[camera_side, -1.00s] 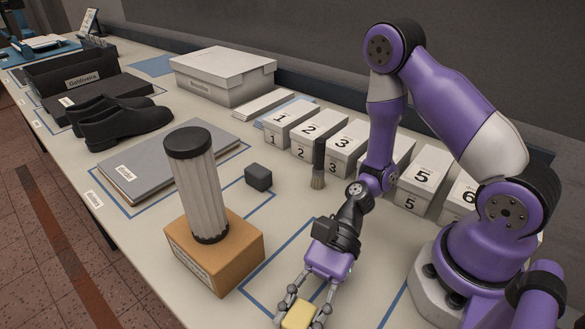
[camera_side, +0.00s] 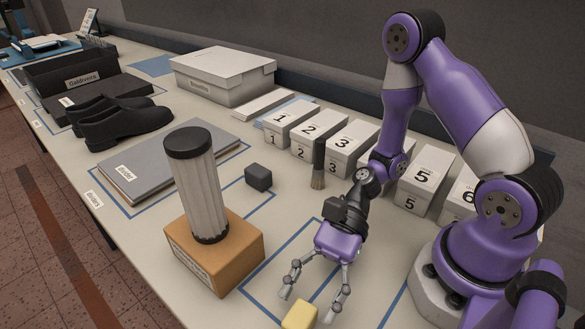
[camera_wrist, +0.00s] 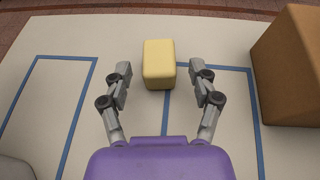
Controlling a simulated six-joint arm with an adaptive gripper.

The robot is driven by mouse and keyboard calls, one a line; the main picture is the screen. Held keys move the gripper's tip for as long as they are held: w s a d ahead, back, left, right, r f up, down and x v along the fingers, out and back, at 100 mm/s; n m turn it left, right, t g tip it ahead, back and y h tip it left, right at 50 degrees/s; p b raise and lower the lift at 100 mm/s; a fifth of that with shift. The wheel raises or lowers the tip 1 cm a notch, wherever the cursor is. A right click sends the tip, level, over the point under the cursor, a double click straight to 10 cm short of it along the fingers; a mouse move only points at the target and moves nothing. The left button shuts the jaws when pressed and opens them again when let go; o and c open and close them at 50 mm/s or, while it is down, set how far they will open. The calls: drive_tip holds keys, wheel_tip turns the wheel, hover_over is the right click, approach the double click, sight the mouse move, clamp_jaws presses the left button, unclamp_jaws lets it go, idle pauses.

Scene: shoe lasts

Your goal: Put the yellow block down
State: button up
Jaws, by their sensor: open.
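The yellow block (camera_side: 300,315) rests on the table near the bottom edge of the side view, partly cut off by the frame. In the wrist view the yellow block (camera_wrist: 159,64) sits across a blue taped line, just beyond my fingertips. My gripper (camera_side: 314,293) is open and empty, above and behind the block. In the wrist view the two fingers of my gripper (camera_wrist: 160,82) are spread wide on either side, apart from the block.
A brown box (camera_side: 215,250) carrying a ribbed grey cylinder (camera_side: 200,190) stands left of my gripper. A small dark block (camera_side: 258,177), a brush (camera_side: 318,165) and numbered white boxes (camera_side: 340,150) lie farther back. Bare table with blue tape lines surrounds the yellow block.

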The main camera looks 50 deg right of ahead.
drive_tip(key=v, duration=0.7)
drive_tip(key=shift+w+r, duration=0.1)
drive_tip(key=shift+d+n+h, duration=0.3)
drive_tip(key=shift+n+h, duration=0.3)
drive_tip(key=n+h, duration=0.1)
drive_tip(key=d+n+h, duration=0.1)
drive_tip(key=n, duration=0.1)
drive_tip(key=d+n+h, duration=0.1)
drive_tip(key=shift+w+r+h, duration=0.2)
drive_tip(key=shift+w+h, duration=0.1)
drive_tip(key=shift+w, duration=0.05)
drive_tip(key=w+d+r+n+t+h, duration=0.2)
drive_tip(key=d+r+n+t+h, duration=0.4)
drive_tip(key=r+n, duration=0.3)
drive_tip(key=shift+w+r+n+h, duration=0.2)
drive_tip(key=shift+r+n+h, duration=0.3)
drive_tip(key=shift+h, duration=0.4)
drive_tip(key=o, duration=0.4)
drive_tip(key=r, duration=0.1)
drive_tip(key=d+r+n+t, duration=0.1)
drive_tip(key=r, duration=0.1)
drive_tip(key=shift+s+d+h, duration=0.1)
drive_tip(key=shift+s+h, duration=0.15)
drive_tip(key=shift+h, duration=0.15)
